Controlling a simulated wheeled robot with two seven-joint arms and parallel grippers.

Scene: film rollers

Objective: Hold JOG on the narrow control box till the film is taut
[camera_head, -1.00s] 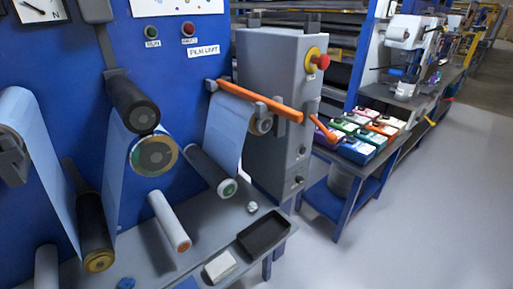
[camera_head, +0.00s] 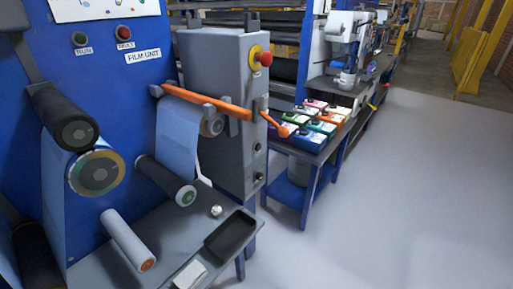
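The narrow grey control box (camera_head: 212,110) stands upright at the right end of the blue film unit panel (camera_head: 120,90). A red mushroom button (camera_head: 264,59) on a yellow ring is high on its narrow face. Small dark round controls (camera_head: 257,148) sit lower on that face; no JOG lettering is readable. Pale blue film (camera_head: 177,135) hangs below the orange bar (camera_head: 205,103), and more film (camera_head: 54,185) runs beside the dark rollers at left. I cannot tell how taut it is. Neither of my grippers is in view.
A grey shelf (camera_head: 165,240) below the rollers holds a black tray (camera_head: 230,234) and a white block (camera_head: 190,275). A bench (camera_head: 310,142) with several coloured boxes stands right of the control box. The grey floor (camera_head: 400,200) at right is clear.

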